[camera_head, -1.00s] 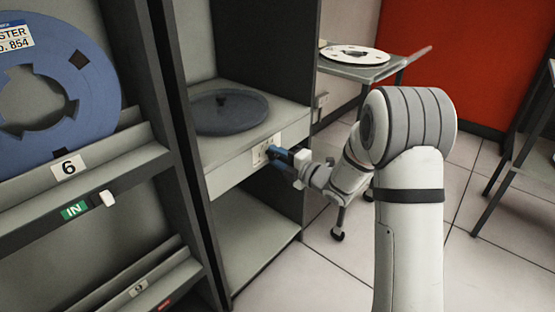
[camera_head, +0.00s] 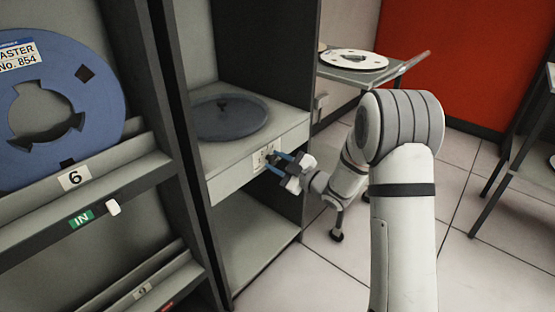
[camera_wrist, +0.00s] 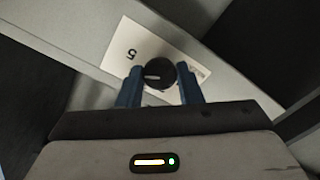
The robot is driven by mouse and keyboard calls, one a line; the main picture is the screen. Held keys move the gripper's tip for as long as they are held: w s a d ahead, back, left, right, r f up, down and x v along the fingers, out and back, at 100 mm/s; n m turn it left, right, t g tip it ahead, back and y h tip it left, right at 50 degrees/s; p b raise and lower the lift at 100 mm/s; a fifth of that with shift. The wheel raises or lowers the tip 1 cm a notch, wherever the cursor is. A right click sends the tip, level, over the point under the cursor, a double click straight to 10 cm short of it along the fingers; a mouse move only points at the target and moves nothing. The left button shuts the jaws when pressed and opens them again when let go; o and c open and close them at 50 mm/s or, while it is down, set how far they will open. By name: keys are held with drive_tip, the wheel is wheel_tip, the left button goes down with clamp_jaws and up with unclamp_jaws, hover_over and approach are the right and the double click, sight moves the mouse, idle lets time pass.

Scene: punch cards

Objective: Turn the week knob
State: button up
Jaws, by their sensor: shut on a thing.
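The week knob (camera_wrist: 159,73) is a round black knob with a light pointer mark, set on a white label plate (camera_wrist: 125,52) on the front of a grey shelf. A "5" is readable on the plate, upside down in the wrist view. In the head view the plate (camera_head: 259,158) is on the shelf's front edge, partly behind my gripper. My gripper (camera_head: 278,158) has its blue fingers on either side of the knob, shut on it. In the wrist view the gripper (camera_wrist: 160,88) looks rolled relative to the shelf edge.
A dark round disc (camera_head: 230,117) lies on the shelf (camera_head: 215,165) above the knob. A rack at left holds a blue reel (camera_head: 95,105) over a "6" label and a green IN sign (camera_head: 81,219). A side table (camera_head: 375,72) with a white reel stands behind.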

drive_tip(key=shift+f+m+p, duration=0.1)
drive_tip(key=shift+m+p, duration=0.65)
drive_tip(key=shift+m, duration=0.95)
